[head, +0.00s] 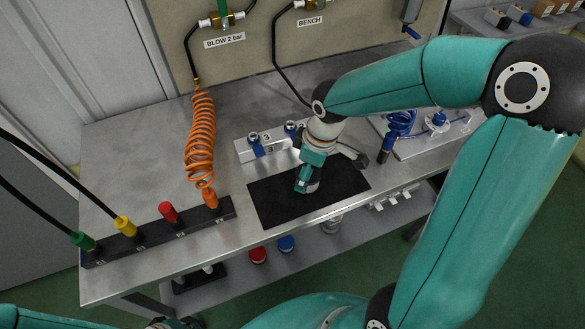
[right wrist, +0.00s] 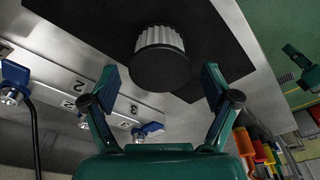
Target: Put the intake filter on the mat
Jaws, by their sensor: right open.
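The intake filter (right wrist: 160,48), a white pleated cylinder with a dark round cap, is on the black mat (right wrist: 225,50) in the right wrist view, its cap facing the camera. My right gripper (right wrist: 160,82) is open, its fingers on either side and apart from the filter. In the head view the mat (head: 270,205) lies on the steel bench, and my right gripper (head: 303,187) is low over its middle. A small grey part of the filter (head: 313,187) shows beside the fingers; the rest is hidden.
A numbered block with blue-handled valves (head: 254,148) stands behind the mat. A dark rail with coloured plugs (head: 150,236) and an orange coiled hose (head: 200,140) are to the left. Bare steel lies left of the mat.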

